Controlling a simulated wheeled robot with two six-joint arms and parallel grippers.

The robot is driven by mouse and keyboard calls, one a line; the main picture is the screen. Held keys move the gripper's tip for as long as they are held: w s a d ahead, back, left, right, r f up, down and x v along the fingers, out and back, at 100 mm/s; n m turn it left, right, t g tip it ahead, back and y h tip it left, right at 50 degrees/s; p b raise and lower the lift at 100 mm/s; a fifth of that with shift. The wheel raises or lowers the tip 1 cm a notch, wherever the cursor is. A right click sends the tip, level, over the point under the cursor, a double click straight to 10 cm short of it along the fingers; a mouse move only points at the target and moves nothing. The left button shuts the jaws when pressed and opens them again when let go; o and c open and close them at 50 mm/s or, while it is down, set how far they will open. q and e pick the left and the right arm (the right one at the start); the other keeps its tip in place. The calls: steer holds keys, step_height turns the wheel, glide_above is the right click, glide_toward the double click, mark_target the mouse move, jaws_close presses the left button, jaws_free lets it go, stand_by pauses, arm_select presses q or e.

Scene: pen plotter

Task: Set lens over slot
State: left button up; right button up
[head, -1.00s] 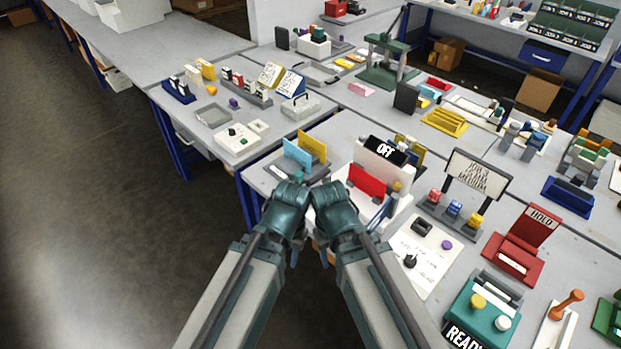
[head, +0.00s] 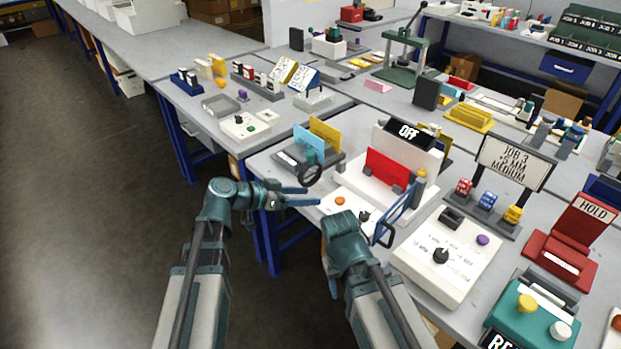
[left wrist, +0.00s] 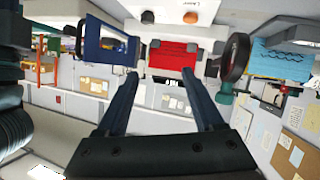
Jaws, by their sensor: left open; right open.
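A dark round lens ring (head: 309,175) stands at the front left of the white OFF machine (head: 352,183); in the left wrist view the lens (left wrist: 236,56) is at upper right, with a teal knob below it. A blue rectangular frame (head: 399,208) is on the machine's right side and shows at upper left in the left wrist view (left wrist: 90,46). My left gripper (head: 312,196) is open and empty, its fingers pointing right just below the lens. My right gripper (head: 346,238) is in front of the machine, its fingers hidden. I cannot make out a slot.
A red panel (head: 388,169) stands upright on the machine. A grey holder (head: 290,160) with blue and yellow cards is behind the lens. A white dial box (head: 450,262) is to the right. The floor left of the table is clear.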

mark_target(306, 157)
arm_select(q)
steer(key=w+a+r+t+h+b, duration=0.1)
steer(key=w+a+r+t+b, duration=0.1)
steer(key=w+a+t+b, duration=0.5)
steer(key=shift+g, duration=0.5)
steer(key=p+x, duration=0.2)
steer(key=x, duration=0.9)
steer(key=shift+w+r+p, duration=0.15)
steer(key=shift+w+p, duration=0.2)
arm_select(e)
step_height(306, 157, down, 6)
steer(key=shift+f, duration=0.25)
arm_select(q)
jaws_close()
